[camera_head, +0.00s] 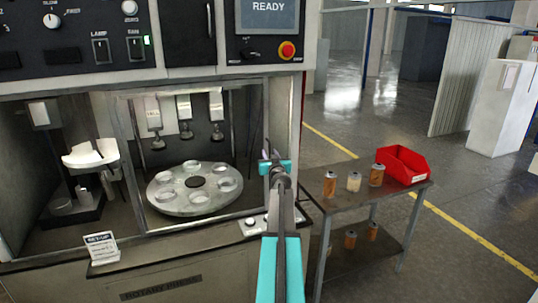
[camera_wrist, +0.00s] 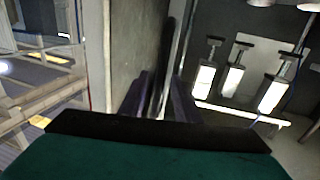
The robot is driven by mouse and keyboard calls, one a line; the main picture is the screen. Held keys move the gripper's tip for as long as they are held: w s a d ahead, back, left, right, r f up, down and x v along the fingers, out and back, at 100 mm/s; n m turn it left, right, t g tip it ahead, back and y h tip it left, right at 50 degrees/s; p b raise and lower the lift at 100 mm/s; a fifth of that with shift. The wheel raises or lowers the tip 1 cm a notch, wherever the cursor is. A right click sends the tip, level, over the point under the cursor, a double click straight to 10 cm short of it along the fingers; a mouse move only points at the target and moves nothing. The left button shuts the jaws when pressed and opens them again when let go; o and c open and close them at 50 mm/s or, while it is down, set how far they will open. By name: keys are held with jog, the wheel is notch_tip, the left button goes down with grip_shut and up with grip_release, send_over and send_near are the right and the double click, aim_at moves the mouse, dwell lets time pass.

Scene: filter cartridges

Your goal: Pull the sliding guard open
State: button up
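The sliding guard (camera_head: 128,165) appears as a clear, metal-framed panel across the right bay of the machine, in front of a round turntable (camera_head: 165,205). Its pane is hard to make out. My gripper (camera_head: 277,166) is at the guard's right edge, in front of the machine's right post. In the wrist view the dark fingers (camera_wrist: 161,98) point at a long upright grey bar (camera_wrist: 178,60), perhaps the guard's handle. The bar seems to run between or just beyond the fingers. I cannot tell whether they touch it or how far they are apart.
A side table (camera_head: 408,192) at the right holds orange-and-white cartridges (camera_head: 330,184) and a red bin (camera_head: 402,165). A set-up sign (camera_head: 101,248) stands on the machine's front ledge. A control panel (camera_head: 268,17) reads READY above. The floor beyond the table is open.

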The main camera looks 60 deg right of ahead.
jog(key=shift+c, duration=0.4)
grip_shut()
jog(key=shift+a, duration=0.1)
